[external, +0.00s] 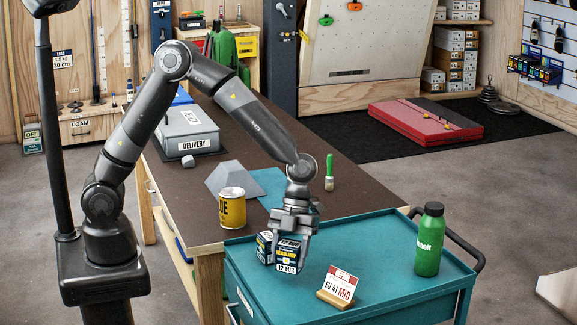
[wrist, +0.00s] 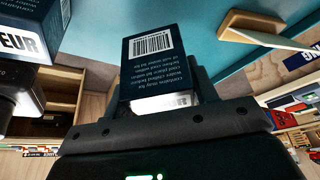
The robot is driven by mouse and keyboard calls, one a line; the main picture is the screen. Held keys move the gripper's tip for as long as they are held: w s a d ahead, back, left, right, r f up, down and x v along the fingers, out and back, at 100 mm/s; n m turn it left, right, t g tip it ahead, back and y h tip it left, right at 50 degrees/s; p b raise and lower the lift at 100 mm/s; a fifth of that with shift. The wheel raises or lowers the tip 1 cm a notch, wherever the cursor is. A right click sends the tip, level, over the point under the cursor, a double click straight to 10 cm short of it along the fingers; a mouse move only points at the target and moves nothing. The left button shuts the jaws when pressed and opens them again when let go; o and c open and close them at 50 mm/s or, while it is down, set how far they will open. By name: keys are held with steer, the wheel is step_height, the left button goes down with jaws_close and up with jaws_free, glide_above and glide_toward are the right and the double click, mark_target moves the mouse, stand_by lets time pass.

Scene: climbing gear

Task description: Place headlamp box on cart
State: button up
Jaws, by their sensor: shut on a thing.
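A dark blue headlamp box (external: 288,254) with a white "12 EUR" label is at the near left part of the teal cart (external: 385,292). My gripper (external: 291,238) points down over the cart and is shut on this box. In the wrist view the held box (wrist: 157,58) shows a barcode and small print between the fingers. I cannot tell whether its base touches the cart top. A second, similar dark box (external: 265,246) stands close on its left; a box with "EUR" shows at the left in the wrist view (wrist: 22,30).
On the cart, a price sign (external: 339,286) on a wooden stand is right of the boxes, and a green bottle (external: 429,240) stands at the right. The brown table (external: 275,140) behind holds a yellow tin (external: 232,208), a grey block (external: 229,178) and a brush (external: 329,172). The cart's middle is clear.

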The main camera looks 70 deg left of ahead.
mark_target(288, 271)
steer(key=shift+f, duration=1.75)
steer(key=shift+f, duration=0.15)
steer(key=o, duration=1)
